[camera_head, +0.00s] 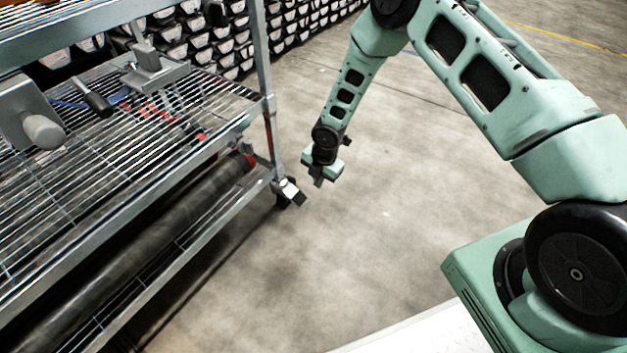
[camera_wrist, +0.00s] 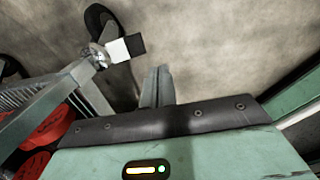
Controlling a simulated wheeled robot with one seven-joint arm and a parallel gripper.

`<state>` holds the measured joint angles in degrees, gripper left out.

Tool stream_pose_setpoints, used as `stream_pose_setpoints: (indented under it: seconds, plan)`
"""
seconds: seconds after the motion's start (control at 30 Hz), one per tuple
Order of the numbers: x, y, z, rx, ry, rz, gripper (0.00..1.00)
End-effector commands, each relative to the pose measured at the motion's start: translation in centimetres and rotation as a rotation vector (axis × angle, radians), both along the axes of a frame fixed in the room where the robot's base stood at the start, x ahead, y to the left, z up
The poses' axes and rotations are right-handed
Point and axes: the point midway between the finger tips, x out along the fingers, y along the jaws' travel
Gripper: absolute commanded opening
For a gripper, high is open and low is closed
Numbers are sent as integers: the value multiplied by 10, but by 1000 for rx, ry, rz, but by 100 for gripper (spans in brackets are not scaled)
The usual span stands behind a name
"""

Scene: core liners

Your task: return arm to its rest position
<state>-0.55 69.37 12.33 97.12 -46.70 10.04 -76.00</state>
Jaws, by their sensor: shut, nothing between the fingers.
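My arm, pale green with black joints, reaches across the right half of the head view and bends down over bare floor. My gripper (camera_head: 319,181) hangs in the open space just right of the metal rack (camera_head: 268,104), close to its corner post and apart from it in that view. In the wrist view my gripper's fingers (camera_wrist: 157,86) stand together, shut, with nothing between them. The rack's foot and caster show to the left of the fingers in the wrist view.
The rack's wire shelf carries clamp-like metal tools (camera_head: 155,72) and a dark-handled tool (camera_head: 92,97). A long dark cylinder (camera_head: 130,265) lies on the lower level. Stacked trays (camera_head: 215,45) line the back. The concrete floor (camera_head: 400,190) right of the rack is clear.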

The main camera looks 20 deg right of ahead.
Motion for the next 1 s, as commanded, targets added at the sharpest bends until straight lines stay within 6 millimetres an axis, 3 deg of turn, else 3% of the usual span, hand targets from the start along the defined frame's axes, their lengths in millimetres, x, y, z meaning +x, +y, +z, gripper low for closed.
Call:
stream_pose_setpoints:
  seconds: [0.67,0.77,0.87,1.0]
  plan:
    - [-1,1,8,1,-1,-10,0]
    - [-2,10,30,5,0,-64,0]
    - [-9,26,71,12,9,-174,0]
    - [-36,53,139,26,31,-381,0]
